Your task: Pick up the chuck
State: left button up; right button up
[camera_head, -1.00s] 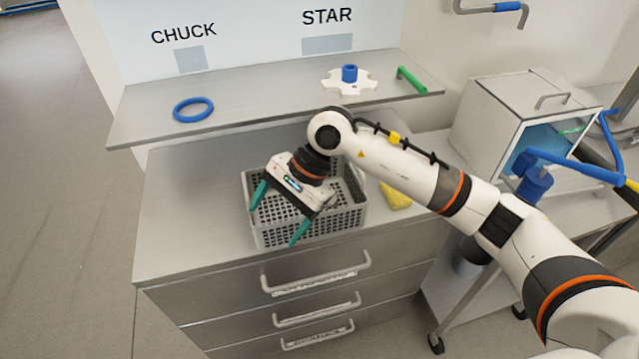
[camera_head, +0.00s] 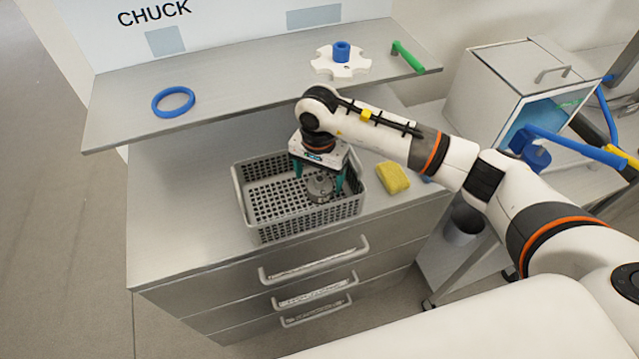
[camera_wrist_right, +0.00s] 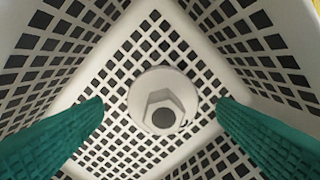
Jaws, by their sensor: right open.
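The chuck (camera_head: 320,187) is a round grey metal piece in the right part of the grey basket. In the right wrist view the chuck (camera_wrist_right: 163,100) shows from above as a round piece with a six-sided recess and a dark centre hole, between the two green fingers. My right gripper (camera_head: 320,185) reaches down into the basket over the chuck. Its fingers (camera_wrist_right: 160,115) are open, one on each side, with gaps to the chuck. My left gripper is not in view.
The basket (camera_head: 252,215) has raised perforated walls close around the gripper. A yellow sponge (camera_head: 393,178) lies to its right. The shelf (camera_head: 240,87) above holds a blue ring (camera_head: 173,102), a white star-shaped piece (camera_head: 341,66) and a green-handled tool (camera_head: 408,57). The counter left of the basket is clear.

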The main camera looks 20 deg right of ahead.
aim_at(320, 179)
jog(key=shift+d+f+p, duration=0.15)
jog(key=shift+f+p, duration=0.25)
jog(key=shift+f, duration=1.4)
jog(key=shift+r, duration=0.1)
jog(key=c, duration=1.5)
